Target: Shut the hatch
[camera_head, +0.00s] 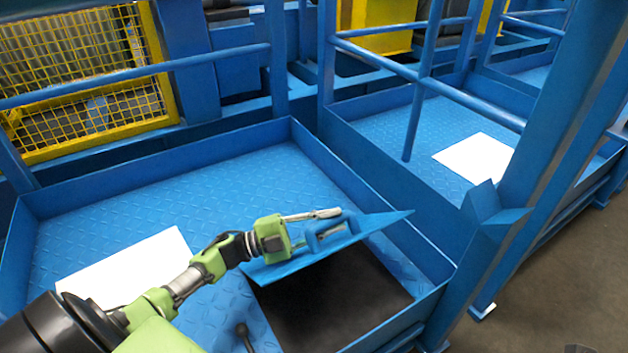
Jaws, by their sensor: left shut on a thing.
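The hatch (380,222) is a blue plate standing partly open at a slant over a dark square opening (325,300) in the blue platform floor. A raised blue handle (330,237) sits on its upper face. My left gripper (318,226) reaches in from the left and is shut on the hatch handle, its fingers partly covering it. My right gripper does not show.
The platform floor (200,195) has a raised blue rim and blue railings (140,75). White sheets lie on the floor at left (130,270) and on the platform at right (475,154). A small dark knobbed lever (243,335) stands left of the opening. A thick blue post (545,130) rises at right.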

